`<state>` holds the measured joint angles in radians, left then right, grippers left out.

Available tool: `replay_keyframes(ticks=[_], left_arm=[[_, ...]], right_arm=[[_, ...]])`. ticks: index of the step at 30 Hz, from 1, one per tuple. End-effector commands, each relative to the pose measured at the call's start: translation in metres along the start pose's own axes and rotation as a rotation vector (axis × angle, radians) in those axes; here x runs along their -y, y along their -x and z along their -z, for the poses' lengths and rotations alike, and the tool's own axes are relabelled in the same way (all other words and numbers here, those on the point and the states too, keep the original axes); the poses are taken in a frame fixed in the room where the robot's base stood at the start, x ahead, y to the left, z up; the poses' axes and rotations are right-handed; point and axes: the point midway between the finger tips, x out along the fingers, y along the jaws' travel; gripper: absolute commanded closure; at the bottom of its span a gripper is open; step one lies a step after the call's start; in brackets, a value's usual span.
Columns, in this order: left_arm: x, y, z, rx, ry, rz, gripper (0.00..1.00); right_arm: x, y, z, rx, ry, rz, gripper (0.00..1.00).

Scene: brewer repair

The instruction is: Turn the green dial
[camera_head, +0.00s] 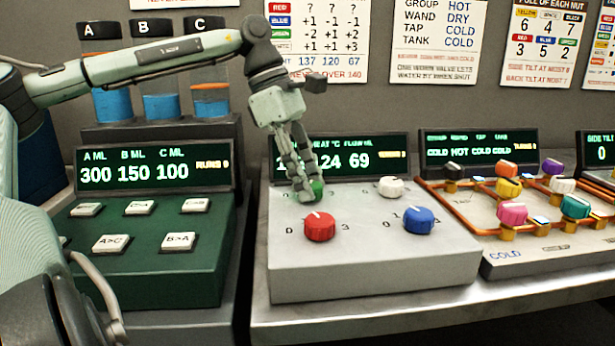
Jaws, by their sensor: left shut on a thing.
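The green dial (317,189) is at the back left of the top of a light grey control box (375,260). My left gripper (311,190) reaches down from above and is shut on the green dial. The fingers hide part of the dial, and its pointer mark cannot be made out. My right gripper is not in view.
A red dial (319,226) sits just in front of the green one. A blue dial (419,220) and a white dial (391,187) are to the right. A display (345,157) stands behind. A green button panel (140,250) is at left, an orange-pipe valve panel (520,205) at right.

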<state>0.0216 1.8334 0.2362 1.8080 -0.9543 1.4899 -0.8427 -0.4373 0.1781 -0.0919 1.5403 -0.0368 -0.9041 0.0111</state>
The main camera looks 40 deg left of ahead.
Motion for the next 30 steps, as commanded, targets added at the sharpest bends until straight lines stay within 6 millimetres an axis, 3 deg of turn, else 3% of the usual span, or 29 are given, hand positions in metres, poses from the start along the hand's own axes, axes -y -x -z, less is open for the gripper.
replay_keyframes(ticks=[23,24,29,30], left_arm=[[-0.0012,0.0006,0.0002,-0.001,-0.104,0.04,0.95],[-0.0011,0.0006,0.0002,-0.001,-0.104,0.04,0.65],[-0.001,0.0005,0.0001,-0.001,-0.103,0.04,0.46],[-0.0009,0.0004,0.0001,-0.001,-0.103,0.04,0.45]], right_arm=[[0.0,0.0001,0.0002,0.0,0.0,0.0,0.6],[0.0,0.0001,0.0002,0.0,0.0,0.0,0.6],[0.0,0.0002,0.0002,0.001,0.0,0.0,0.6],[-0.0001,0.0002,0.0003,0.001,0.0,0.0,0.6]])
